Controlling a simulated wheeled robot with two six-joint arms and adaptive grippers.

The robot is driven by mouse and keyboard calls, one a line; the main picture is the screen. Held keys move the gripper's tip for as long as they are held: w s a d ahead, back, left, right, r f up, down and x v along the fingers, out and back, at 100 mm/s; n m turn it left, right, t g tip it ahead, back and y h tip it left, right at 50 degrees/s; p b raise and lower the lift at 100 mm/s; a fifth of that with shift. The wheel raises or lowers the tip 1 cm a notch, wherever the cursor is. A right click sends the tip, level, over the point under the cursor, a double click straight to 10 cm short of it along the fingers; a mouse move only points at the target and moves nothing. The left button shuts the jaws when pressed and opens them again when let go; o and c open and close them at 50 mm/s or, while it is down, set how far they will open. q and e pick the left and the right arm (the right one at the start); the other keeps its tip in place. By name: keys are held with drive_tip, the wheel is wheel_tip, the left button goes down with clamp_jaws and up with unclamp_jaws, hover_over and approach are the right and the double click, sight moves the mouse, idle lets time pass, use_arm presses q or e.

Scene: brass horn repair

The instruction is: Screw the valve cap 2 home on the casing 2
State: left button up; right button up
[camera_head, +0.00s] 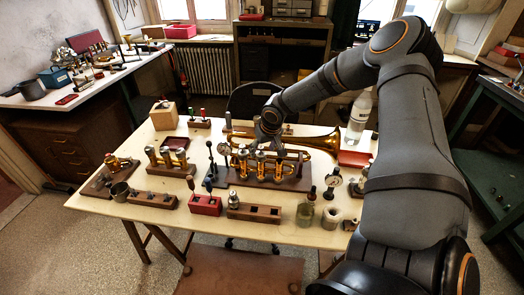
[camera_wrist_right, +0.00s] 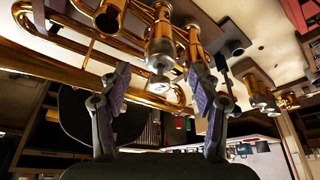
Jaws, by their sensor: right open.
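The brass horn (camera_head: 318,143) lies in a dark wooden holder (camera_head: 228,178) mid-table, its upright valve casings in a row. My right gripper (camera_head: 268,140) is above and behind that row. In the right wrist view my right gripper (camera_wrist_right: 159,80) is open, one finger on each side of the middle casing (camera_wrist_right: 162,28). A silver cap (camera_wrist_right: 160,50) with a pale round button sits at that casing's end, between the fingers, with visible gaps to both. I take these for casing 2 and valve cap 2. Whether the cap is fully seated cannot be told. My left gripper is not in view.
A wooden block with several brass-and-silver parts (camera_head: 168,170) stands left of the horn. A red block (camera_head: 205,206) and a brown socketed block (camera_head: 254,213) stand in front.

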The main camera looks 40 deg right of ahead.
sight(261, 156)
drive_tip(key=shift+w+f, duration=0.1)
drive_tip(key=shift+f, duration=0.5)
drive_tip(key=shift+w+f, duration=0.1)
drive_tip(key=shift+f, duration=0.2)
drive_tip(key=shift+w+d+f, duration=0.1)
drive_tip(key=shift+w+f, duration=0.1)
drive_tip(key=shift+f, duration=0.05)
drive_tip(key=c, duration=1.2)
drive_tip(key=o, duration=0.4)
clamp_jaws()
drive_tip(key=shift+f+m+g+h+b, duration=0.1)
drive_tip(key=shift+m+g+h+b, duration=0.45)
drive_tip(key=shift+m+b, duration=1.75)
use_arm(q)
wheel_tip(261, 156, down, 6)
drive_tip(key=b, duration=0.1)
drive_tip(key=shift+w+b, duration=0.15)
drive_tip(key=shift+b, duration=0.15)
use_arm(e)
drive_tip(key=shift+m+h, duration=0.3)
drive_tip(key=shift+h, duration=0.15)
